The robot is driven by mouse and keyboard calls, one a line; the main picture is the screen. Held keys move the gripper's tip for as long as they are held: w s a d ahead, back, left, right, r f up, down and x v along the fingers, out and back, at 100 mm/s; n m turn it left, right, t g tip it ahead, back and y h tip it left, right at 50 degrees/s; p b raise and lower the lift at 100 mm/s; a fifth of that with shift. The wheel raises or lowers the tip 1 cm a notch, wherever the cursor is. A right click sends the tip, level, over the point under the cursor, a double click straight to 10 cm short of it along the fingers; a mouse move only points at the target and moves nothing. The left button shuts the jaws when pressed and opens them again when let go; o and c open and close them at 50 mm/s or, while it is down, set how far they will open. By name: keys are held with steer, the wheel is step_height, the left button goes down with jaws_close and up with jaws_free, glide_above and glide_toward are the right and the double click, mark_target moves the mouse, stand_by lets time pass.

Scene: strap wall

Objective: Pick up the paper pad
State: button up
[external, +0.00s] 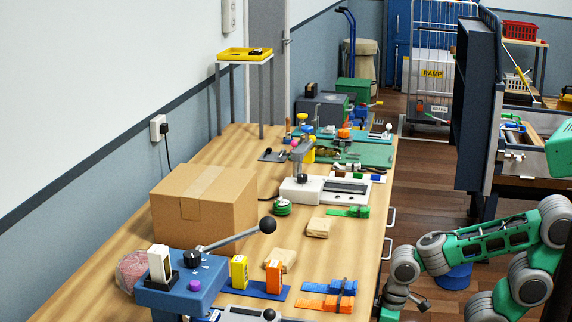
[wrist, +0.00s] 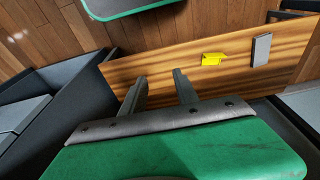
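Two tan, paper-like pads lie on the wooden bench (external: 225,262) in the external view. One pad (external: 319,227) is right of the cardboard box, and the other (external: 280,258) is nearer, behind the yellow and orange packs. I cannot tell which is the paper pad meant. My arm hangs beyond the bench's right edge, with its lower end at the bottom of the external view, where the fingers are unclear. In the wrist view my gripper (wrist: 160,78) is open, its fingers apart with nothing between them. No tan pad shows there.
A cardboard box (external: 203,208) stands on the bench. A blue press with a black-knobbed lever (external: 234,237) is in front. Blue and orange straps (external: 327,296) lie near the right edge. A yellow item (wrist: 213,58) and a grey block (wrist: 261,50) lie on a wooden surface.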

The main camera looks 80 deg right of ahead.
steer(key=o, duration=1.3)
steer(key=shift+c, duration=0.2)
